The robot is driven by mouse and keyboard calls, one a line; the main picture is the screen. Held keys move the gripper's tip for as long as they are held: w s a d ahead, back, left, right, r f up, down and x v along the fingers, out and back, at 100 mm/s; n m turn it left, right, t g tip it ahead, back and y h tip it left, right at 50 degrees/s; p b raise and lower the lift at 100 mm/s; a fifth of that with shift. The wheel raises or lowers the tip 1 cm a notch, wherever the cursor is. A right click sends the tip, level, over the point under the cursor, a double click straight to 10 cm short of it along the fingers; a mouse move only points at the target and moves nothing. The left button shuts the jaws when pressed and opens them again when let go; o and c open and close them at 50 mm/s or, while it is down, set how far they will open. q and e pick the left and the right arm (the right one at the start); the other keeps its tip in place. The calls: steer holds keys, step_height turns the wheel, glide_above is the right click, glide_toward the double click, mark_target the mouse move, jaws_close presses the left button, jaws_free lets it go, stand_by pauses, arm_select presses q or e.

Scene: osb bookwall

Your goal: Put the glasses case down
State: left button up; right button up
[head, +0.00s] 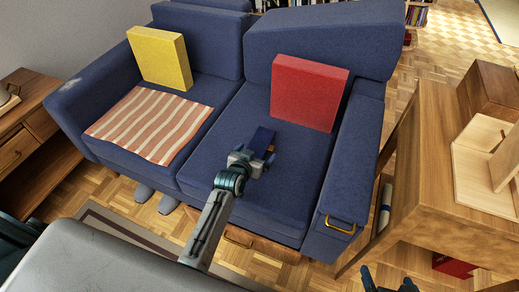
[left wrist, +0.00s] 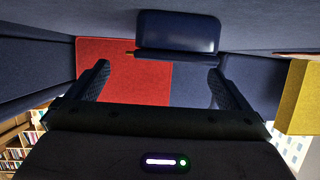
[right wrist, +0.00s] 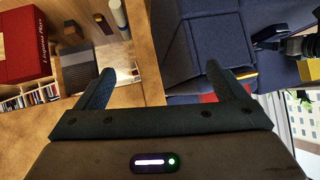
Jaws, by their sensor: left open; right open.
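The dark blue glasses case (head: 262,139) is on the blue sofa's right seat, in front of the red cushion (head: 309,92). In the left wrist view the case (left wrist: 178,32) sits against the seat surface, which is at the top of that picture. My left gripper (head: 254,159) is open just in front of the case. Its two fingers (left wrist: 163,82) are spread, with nothing held between them, and the case shows beyond their tips. My right gripper (head: 390,282) is open and empty at the bottom right, away from the case; its spread fingers also show in the right wrist view (right wrist: 168,85).
The sofa (head: 268,184) also holds a yellow cushion (head: 160,57) and a striped cloth (head: 150,123). A wooden desk (head: 425,165) stands at the right, near my right gripper. A wooden cabinet (head: 30,140) stands at the left. The seat around the case is clear.

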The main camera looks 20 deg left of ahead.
mark_target(262, 144)
arm_select(q)
steer(key=b+x, duration=0.1)
steer(key=x, duration=0.3)
steer(key=shift+w, duration=0.25)
steer(key=shift+r, duration=0.1)
steer(key=c, duration=1.2)
arm_select(e)
steer(key=w+r+t, duration=0.3)
steer(key=w+r, duration=0.1)
steer(key=shift+w+d+r, duration=0.2)
steer(key=shift+d+r, duration=0.05)
steer(key=shift+d, duration=0.15)
arm_select(q)
steer(key=shift+r, duration=0.1)
